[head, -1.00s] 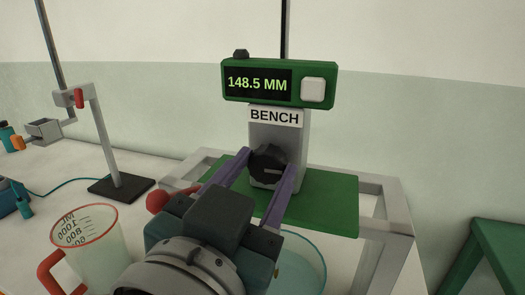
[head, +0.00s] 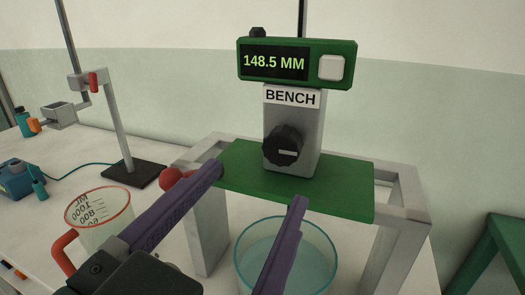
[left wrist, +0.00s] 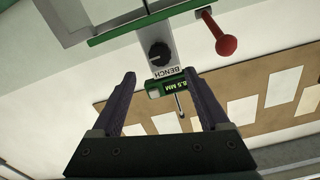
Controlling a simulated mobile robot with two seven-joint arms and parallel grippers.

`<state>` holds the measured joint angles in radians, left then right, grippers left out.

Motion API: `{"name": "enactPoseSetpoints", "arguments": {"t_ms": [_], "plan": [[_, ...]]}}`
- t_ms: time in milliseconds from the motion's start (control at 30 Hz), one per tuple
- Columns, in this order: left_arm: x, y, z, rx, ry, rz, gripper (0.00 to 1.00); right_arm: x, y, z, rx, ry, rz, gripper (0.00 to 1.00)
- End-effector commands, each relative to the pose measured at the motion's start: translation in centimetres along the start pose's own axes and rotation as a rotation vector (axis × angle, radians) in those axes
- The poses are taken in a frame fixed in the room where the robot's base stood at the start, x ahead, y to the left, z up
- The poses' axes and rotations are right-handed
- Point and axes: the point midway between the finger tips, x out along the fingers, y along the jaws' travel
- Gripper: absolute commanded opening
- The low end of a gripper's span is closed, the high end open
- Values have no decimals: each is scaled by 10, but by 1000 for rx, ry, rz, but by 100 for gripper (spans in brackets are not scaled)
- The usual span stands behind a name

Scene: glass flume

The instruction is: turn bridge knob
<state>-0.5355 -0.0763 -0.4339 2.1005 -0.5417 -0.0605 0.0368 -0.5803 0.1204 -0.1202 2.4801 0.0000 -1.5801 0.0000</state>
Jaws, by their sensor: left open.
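The bridge knob (head: 284,146) is a black round knob with a pale pointer line, on the front of a grey post (head: 309,130) labelled BENCH. The pointer line lies nearly level. The knob also shows in the left wrist view (left wrist: 159,54). A green display (head: 344,62) on top of the post reads 148.5 MM. My left gripper (head: 258,186) is open and empty, its two purple fingers apart, below and short of the knob and not touching it. In the left wrist view its fingers (left wrist: 164,85) are also wide apart. My right gripper is not in view.
The post stands on a green plate (head: 345,195) over a grey frame (head: 405,214). A glass basin (head: 325,240) is below. A red ball-ended handle (head: 171,177) is left of the plate. A measuring jug (head: 90,222) and a clamp stand (head: 120,130) are at left.

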Motion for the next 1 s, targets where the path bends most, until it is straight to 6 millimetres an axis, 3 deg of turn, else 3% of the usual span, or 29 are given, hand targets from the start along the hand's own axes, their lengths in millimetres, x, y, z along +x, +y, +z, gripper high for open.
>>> {"name": "enactPoseSetpoints", "arguments": {"t_ms": [233, 1000], "plan": [[-22, 0, 0, 1, 0, 0, 78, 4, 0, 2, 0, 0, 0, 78], [-22, 0, 0, 1, 1, 0, 78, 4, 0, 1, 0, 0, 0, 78]]}}
